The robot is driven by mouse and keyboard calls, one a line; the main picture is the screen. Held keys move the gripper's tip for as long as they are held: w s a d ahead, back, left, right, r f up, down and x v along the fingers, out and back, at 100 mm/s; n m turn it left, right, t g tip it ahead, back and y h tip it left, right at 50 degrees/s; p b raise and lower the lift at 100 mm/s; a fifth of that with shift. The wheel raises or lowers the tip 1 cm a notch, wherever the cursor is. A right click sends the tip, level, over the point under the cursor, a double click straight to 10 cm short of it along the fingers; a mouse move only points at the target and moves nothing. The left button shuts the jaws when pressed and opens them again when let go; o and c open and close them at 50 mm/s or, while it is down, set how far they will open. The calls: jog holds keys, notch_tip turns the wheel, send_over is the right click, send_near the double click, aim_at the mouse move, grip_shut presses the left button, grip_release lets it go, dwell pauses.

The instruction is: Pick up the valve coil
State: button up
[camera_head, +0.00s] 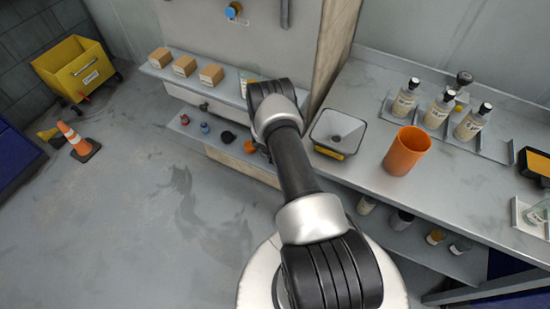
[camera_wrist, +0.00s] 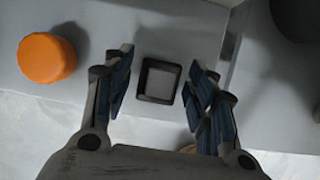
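A small square block with a dark frame and a grey middle, which I take for the valve coil (camera_wrist: 158,97), lies on a grey surface in the wrist view. My gripper (camera_wrist: 160,60) is open, with one finger left and one finger right of the block. A gap shows on both sides, so the fingers do not appear to touch it. In the head view my arm hides the gripper, and I cannot make out the block there.
An orange round object (camera_wrist: 48,58) lies left of my gripper. A dark round shape (camera_wrist: 297,15) is at the upper right. Cardboard boxes (camera_head: 185,66) line a shelf.

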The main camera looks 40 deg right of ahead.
jog(key=c, duration=1)
jog(key=shift+r, duration=0.1)
jog(key=shift+c, duration=0.2)
